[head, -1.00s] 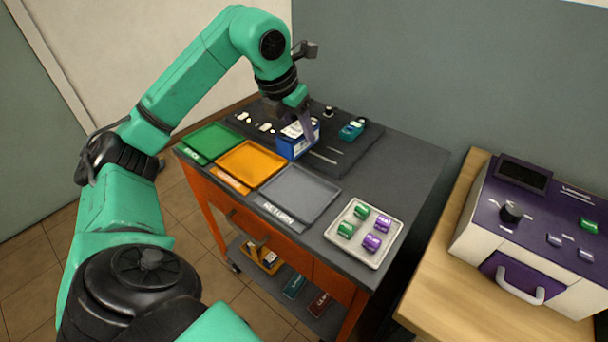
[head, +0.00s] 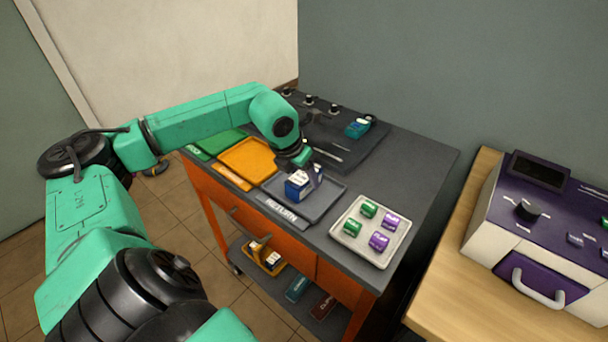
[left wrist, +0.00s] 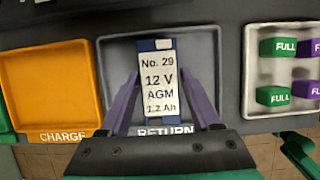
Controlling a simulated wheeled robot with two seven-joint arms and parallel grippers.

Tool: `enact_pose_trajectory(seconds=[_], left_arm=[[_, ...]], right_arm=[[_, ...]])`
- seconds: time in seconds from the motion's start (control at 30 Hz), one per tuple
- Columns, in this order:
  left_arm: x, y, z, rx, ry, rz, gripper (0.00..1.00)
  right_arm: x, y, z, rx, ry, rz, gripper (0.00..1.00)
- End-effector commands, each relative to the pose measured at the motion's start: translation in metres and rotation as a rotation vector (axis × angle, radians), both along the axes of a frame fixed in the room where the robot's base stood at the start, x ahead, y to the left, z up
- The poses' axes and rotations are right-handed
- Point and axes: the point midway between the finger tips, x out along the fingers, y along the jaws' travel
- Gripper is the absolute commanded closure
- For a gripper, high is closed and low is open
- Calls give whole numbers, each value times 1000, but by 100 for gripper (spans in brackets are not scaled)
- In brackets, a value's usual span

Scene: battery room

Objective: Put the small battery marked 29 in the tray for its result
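The small blue battery (head: 303,187), with a white label reading No. 29, 12 V AGM, is at the grey RETURN tray (head: 333,186). In the left wrist view the battery (left wrist: 159,85) stands between my two purple fingers, over the tray floor. My left gripper (head: 307,168) is shut on it from above; whether its base touches the tray is hard to tell. The orange CHARGE tray (head: 250,158) is left of the grey one, and a green tray (head: 216,143) lies beyond, partly hidden by my arm. My right gripper is not in view.
A white tray (head: 344,240) with green and purple cells marked FULL stands right of the grey tray. A dark mat (head: 370,143) behind holds a teal device (head: 358,128). A purple tester (head: 535,225) sits on the wooden bench. The cart's right rear top is clear.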

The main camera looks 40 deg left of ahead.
Motion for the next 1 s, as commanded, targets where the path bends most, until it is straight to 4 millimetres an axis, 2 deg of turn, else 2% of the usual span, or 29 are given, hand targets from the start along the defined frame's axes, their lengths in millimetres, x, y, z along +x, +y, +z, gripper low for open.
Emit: enact_pose_trajectory(seconds=[0.3,0.47,0.57,0.83,1.0], left_arm=[[0,0,1,0,0,0,16],[-3,1,9,3,-1,1,16],[-11,1,26,7,-2,1,16],[-37,0,90,3,-3,2,16],[-45,-1,111,1,0,0,16]], right_arm=[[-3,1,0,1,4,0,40],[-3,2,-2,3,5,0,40],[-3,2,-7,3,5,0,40],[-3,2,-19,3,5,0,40],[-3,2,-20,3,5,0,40]])
